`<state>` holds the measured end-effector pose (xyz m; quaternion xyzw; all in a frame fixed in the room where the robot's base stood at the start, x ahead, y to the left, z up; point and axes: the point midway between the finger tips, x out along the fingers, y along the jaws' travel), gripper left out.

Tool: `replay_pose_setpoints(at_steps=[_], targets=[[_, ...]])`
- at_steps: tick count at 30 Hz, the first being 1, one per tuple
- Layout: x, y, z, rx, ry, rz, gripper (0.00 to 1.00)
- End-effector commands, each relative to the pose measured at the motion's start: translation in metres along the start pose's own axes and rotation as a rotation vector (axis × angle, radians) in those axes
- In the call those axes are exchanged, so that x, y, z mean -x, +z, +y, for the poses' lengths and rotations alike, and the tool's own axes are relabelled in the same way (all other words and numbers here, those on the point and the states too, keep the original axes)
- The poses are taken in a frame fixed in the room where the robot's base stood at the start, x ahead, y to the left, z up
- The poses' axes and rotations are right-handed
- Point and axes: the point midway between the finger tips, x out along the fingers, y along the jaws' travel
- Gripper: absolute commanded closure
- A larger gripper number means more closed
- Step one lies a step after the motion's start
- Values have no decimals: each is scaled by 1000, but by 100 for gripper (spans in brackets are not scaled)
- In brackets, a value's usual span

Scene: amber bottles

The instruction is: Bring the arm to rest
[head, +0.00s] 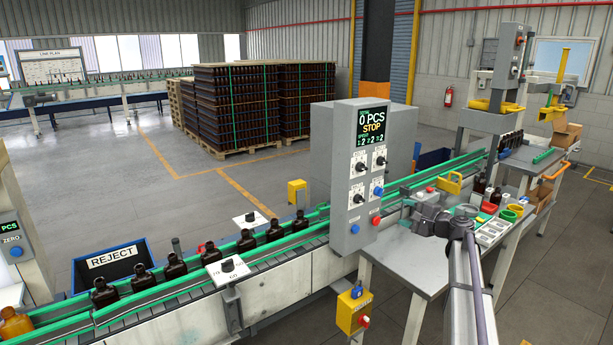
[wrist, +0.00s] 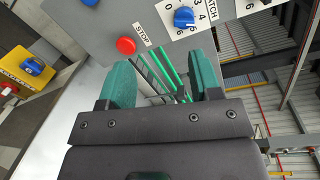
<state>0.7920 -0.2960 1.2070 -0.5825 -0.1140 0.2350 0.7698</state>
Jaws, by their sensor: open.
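My gripper (wrist: 163,80) shows in the wrist view with its two green-padded fingers spread apart and nothing between them. It is in front of the lower part of the grey control panel. The panel's red stop button (wrist: 125,46) and a blue knob (wrist: 184,17) lie beyond the fingers. In the head view my arm reaches up from the bottom right over the work table, and the control panel (head: 352,205) reads "0 PCS STOP". The gripper's fingertips are hard to make out in the head view.
Amber bottles (head: 104,293) stand in a row on the conveyor between green rails. A blue reject bin (head: 112,262) is behind it. The work table (head: 405,262) holds coloured cups and a white tray (head: 492,232). A yellow switch box (head: 354,311) hangs below the conveyor.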

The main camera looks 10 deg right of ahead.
Motion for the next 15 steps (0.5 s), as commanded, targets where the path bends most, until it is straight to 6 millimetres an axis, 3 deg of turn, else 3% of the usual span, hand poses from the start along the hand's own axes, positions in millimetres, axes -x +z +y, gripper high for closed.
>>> replay_pose_setpoints(at_steps=[2,5,9,12,15], targets=[[17,30,42,144,182,-21,42],[31,93,112,355,493,-111,42],[72,195,207,643,960,-295,42],[116,262,255,835,1271,-425,42],[147,316,280,994,1469,-504,42]])
